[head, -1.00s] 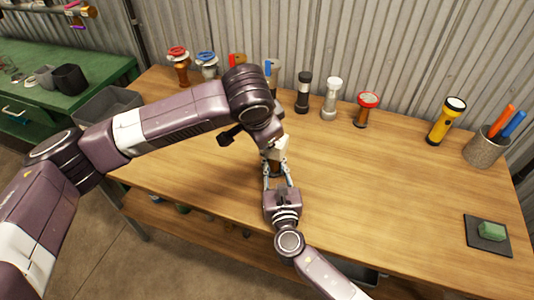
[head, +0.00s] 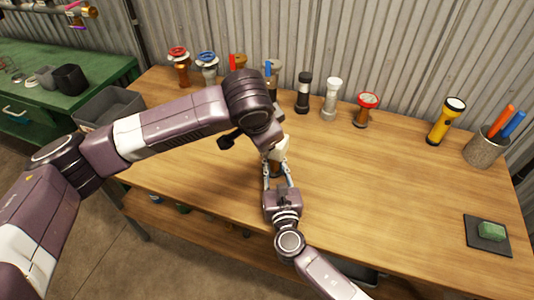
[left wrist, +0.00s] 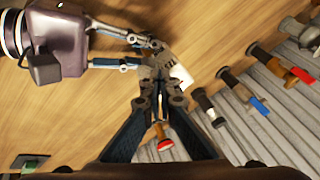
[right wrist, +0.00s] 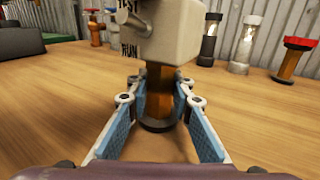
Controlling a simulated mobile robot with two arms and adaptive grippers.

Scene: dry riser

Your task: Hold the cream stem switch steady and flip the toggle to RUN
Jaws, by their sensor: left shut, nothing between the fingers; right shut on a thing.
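The cream stem switch (right wrist: 175,30) stands upright on the bench, with a cream head, an amber stem and a dark round foot. Its head also shows in the head view (head: 280,149). My right gripper (head: 277,178) is shut around the stem below the head. My left gripper (left wrist: 160,78) is shut and empty, its fingertips close against the switch head; whether they touch the toggle is hidden.
Along the corrugated wall stand several valves and torches, including a red-topped one (head: 367,108) and a yellow torch (head: 446,120). A pen cup (head: 484,148) and a green block on a dark pad (head: 491,231) are at the right. The bench's right half is mostly clear.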

